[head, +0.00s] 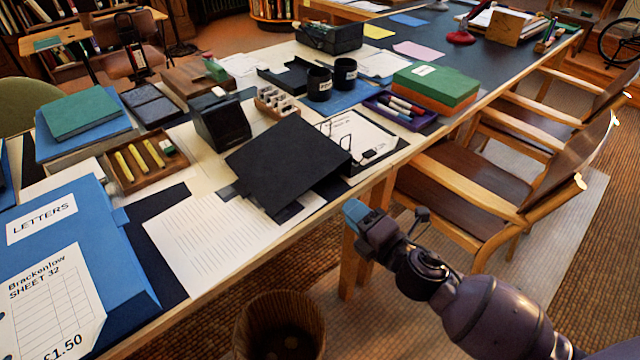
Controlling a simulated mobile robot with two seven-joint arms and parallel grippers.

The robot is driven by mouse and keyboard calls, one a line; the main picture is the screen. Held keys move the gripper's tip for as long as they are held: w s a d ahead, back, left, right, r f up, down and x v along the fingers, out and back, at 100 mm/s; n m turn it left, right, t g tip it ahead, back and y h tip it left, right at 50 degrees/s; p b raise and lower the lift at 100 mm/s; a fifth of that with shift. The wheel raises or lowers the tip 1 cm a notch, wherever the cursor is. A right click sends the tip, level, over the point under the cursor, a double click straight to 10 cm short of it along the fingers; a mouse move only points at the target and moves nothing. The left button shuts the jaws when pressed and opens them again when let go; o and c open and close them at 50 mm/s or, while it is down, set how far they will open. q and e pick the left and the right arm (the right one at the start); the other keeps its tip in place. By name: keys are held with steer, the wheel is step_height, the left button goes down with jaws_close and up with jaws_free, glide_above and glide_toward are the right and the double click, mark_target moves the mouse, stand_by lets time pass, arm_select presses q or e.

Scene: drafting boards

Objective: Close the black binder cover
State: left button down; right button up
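The black binder is open on the table. Its black cover (285,160) stands out to the left and appears tilted up off the table. The binder's other half (370,140) lies on the right, with white paper and metal rings showing; the cover hides part of it. My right gripper (358,214) is in front of the table's front edge, below and to the right of the cover, apart from the binder. It holds nothing that I can see, and its finger gap is not clear. My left gripper is not in view.
Black cups (319,83), a purple pen tray (400,107) and a green box (435,80) stand behind the binder. A black box (220,122) stands to its left. Wooden chairs (490,185) are at the right, and a wooden bin (279,328) is below the table edge.

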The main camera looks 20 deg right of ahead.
steer(key=shift+b+x, duration=0.6)
steer(key=shift+x, duration=4.6)
jaws_close()
